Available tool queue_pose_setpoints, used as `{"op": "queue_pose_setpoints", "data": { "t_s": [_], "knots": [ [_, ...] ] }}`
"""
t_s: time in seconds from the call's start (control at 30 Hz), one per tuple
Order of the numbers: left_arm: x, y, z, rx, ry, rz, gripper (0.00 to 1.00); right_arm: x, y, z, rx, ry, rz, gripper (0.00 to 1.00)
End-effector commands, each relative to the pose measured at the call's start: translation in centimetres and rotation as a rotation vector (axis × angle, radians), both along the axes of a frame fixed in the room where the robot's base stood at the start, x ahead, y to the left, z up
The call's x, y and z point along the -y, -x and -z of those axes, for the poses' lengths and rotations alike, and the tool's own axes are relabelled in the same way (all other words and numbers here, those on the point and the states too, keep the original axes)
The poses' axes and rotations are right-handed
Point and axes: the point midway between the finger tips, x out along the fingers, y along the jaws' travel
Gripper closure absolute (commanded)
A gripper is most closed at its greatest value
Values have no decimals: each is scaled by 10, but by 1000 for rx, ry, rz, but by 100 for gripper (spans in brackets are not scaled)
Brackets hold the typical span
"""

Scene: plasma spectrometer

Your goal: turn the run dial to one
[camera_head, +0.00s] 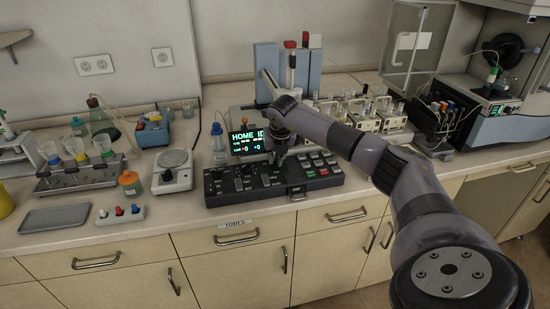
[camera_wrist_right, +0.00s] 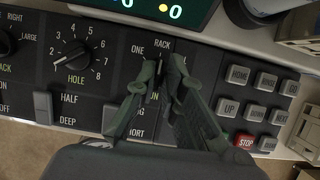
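The run dial (camera_wrist_right: 161,72) is on the black control panel (camera_head: 222,189), between the labels ONE and RACK and the partly covered label RUN. The fingers of my right gripper (camera_wrist_right: 163,74) come down on both sides of it, with a narrow gap between the tips. Whether they press on the dial cannot be told, and its pointer is mostly hidden. In the head view my right gripper (camera_head: 279,157) is over the middle of the panel. My left gripper is not in view.
The hole dial (camera_wrist_right: 76,60) is left of the fingers, with the half/deep switch (camera_wrist_right: 43,107) below it. Several push buttons (camera_wrist_right: 238,75) and a red stop button (camera_wrist_right: 246,139) are to the right. A lit screen (camera_head: 248,141) stands behind the panel. A balance (camera_head: 172,172) stands to the left.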

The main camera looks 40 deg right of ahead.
Motion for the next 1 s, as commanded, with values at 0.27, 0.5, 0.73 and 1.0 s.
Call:
{"op": "queue_pose_setpoints", "data": {
  "t_s": [0.27, 0.5, 0.73, 1.0],
  "knots": [
    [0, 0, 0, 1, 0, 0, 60, -1, 0, 1, -1, -1, -1, 100],
    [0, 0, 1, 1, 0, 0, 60, -1, 0, 1, 0, -1, -11, 100],
    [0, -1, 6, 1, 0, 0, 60, 0, 0, 2, -2, -1, -91, 100],
    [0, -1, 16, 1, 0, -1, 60, 1, 0, 2, 0, -2, -299, 100]
  ]
}}
